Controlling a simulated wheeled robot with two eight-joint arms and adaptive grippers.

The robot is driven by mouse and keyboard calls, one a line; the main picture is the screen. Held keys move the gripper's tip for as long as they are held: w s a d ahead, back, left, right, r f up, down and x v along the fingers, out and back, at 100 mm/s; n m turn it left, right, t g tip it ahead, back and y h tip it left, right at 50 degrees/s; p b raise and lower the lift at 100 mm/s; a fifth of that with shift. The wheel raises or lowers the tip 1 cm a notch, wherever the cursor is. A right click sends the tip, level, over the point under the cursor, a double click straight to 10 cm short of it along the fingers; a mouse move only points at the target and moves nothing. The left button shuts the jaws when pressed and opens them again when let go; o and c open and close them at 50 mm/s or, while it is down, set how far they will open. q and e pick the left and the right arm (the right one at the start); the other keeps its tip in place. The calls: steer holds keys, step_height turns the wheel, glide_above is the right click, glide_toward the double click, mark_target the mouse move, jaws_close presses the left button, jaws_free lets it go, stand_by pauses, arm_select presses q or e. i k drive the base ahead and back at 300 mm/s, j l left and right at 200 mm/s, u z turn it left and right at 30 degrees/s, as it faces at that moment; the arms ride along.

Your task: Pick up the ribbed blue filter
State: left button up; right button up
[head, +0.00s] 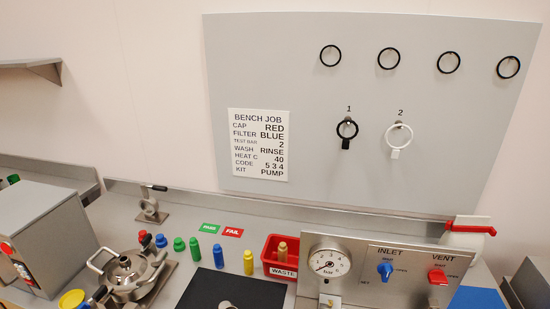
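Several small coloured filters stand in a row on the grey bench. One blue filter (218,256) stands upright between a green filter (195,248) and a yellow filter (248,262), just behind the black mat. A second blue piece (161,241) stands further left, beside a red one (144,237) and another green one (179,245), close to the steel hopper. The ribbing is too small to tell on either blue piece. Neither of my grippers is in view.
A steel hopper (126,272) stands at left beside a grey box (42,240). A red waste bin (270,263) holds a yellowish piece (282,250). The gauge panel (358,268) stands at right. The black mat (200,291) lies in front, with a small grey object at the bottom edge.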

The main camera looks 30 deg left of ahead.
mark_target(218, 256)
steer(key=k+j+u, duration=0.2)
steer(key=j+u, duration=0.15)
steer(key=u, duration=0.15)
steer(key=k+j+u, duration=0.1)
steer(key=j+u, duration=0.4)
steer(key=l, duration=0.1)
